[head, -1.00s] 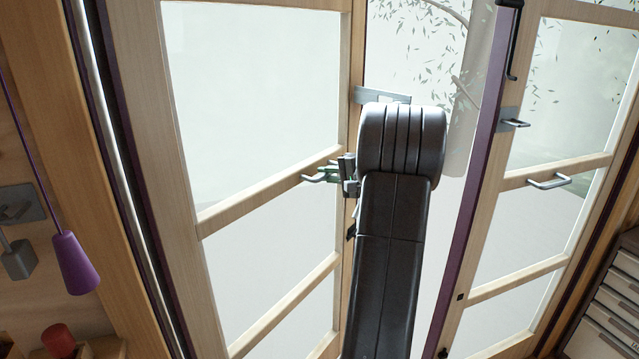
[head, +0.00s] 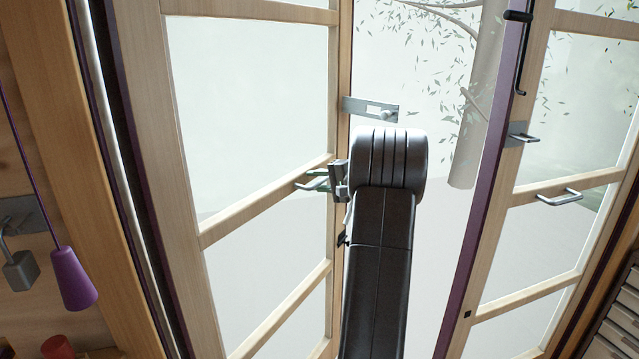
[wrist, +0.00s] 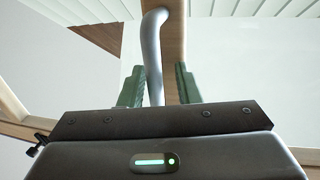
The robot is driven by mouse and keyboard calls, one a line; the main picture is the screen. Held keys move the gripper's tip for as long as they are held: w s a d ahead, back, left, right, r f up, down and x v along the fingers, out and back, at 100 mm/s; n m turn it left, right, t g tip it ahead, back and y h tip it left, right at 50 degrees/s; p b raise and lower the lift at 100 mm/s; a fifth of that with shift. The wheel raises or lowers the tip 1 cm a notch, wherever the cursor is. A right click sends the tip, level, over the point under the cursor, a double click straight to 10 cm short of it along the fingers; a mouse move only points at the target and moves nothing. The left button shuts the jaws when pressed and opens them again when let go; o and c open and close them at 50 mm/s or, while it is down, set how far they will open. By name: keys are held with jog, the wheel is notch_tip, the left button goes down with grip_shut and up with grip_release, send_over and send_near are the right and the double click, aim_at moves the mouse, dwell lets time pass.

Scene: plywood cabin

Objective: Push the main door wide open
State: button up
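The main door's left leaf (head: 187,130) is a pale wooden frame with glass panes. It stands ajar, swung outward, with a gap on its right. A metal latch plate (head: 370,108) sticks out from its free edge. My gripper (head: 318,180) is at this leaf's handle, partly hidden by my arm in the head view. In the wrist view the grey bar handle (wrist: 154,55) passes between the green fingers of my gripper (wrist: 160,84). The fingers are apart, with a visible gap on the right of the bar; contact on the left is unclear.
A right glazed leaf (head: 485,215) with a purple edge and a handle (head: 560,197) stands right of the gap. A purple cone pull (head: 73,278) hangs at the left wall. Drawers (head: 615,315) stand lower right. A tree trunk (head: 480,110) shows outside.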

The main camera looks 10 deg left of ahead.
jog(key=shift+d, duration=0.25)
jog(key=b+v, duration=0.1)
jog(key=v, duration=1.2)
jog(key=shift+s+d+b, duration=0.15)
jog(key=shift+d+b, duration=0.1)
jog(key=shift+b, duration=0.05)
jog(key=shift+a, duration=0.15)
jog(key=p+x, duration=0.1)
jog(key=x, duration=1.2)
jog(key=shift+a+f+p, duration=0.1)
jog(key=shift+a+p, duration=0.05)
jog(key=shift+p, duration=0.15)
